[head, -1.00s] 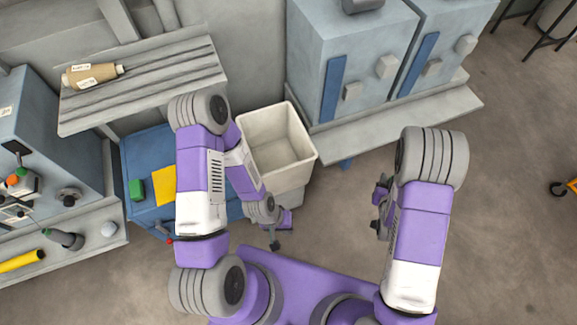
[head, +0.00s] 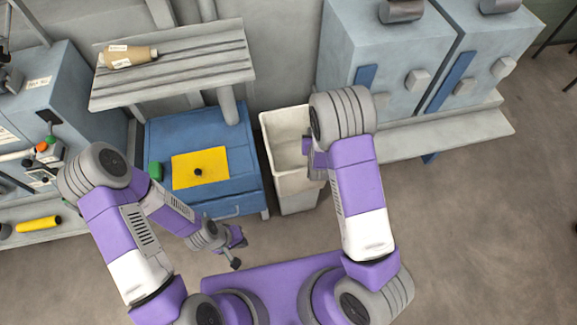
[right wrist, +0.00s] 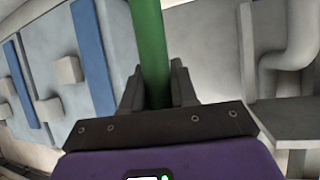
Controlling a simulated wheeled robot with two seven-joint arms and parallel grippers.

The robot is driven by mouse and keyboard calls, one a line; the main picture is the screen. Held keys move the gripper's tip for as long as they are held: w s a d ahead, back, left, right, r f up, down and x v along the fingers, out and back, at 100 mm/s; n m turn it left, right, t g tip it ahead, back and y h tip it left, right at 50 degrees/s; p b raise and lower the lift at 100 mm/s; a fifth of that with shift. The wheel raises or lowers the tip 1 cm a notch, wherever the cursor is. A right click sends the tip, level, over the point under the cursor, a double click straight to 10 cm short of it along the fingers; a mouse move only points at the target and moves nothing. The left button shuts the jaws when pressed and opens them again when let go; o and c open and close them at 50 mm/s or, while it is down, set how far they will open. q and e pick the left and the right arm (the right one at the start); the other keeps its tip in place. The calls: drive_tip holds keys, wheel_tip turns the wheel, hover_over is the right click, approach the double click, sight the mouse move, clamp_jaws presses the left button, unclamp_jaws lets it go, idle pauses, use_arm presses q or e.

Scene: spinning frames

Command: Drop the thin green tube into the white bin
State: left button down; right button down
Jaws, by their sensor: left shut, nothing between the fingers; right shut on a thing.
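The white bin (head: 296,190) stands upright and open-topped right of the blue cabinet in the head view. My right gripper (head: 307,148) is at the bin's right rim, mostly hidden by my right arm. In the right wrist view my right gripper (right wrist: 157,90) is shut on the thin green tube (right wrist: 150,45), which extends up out of the picture. I cannot make out the tube in the head view. My left gripper (head: 237,252) is shut and empty, low in front of the blue cabinet and left of the bin.
Open floor lies at right.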

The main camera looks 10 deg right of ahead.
drive_tip(key=w+a+f+m+g+h, duration=0.1)
drive_tip(key=w+f+m+g+h, duration=0.15)
drive_tip(key=w+m+h, duration=0.65)
drive_tip(key=w+f+n+y+b, duration=0.2)
drive_tip(key=w+f+y+b, duration=0.1)
drive_tip(key=f+b, duration=0.1)
drive_tip(key=shift+f+n+b, duration=0.35)
drive_tip(key=shift+f+n, duration=0.05)
drive_tip(key=shift+f, duration=0.3)
drive_tip(key=shift+a+g, duration=0.1)
drive_tip(key=shift+g, duration=0.15)
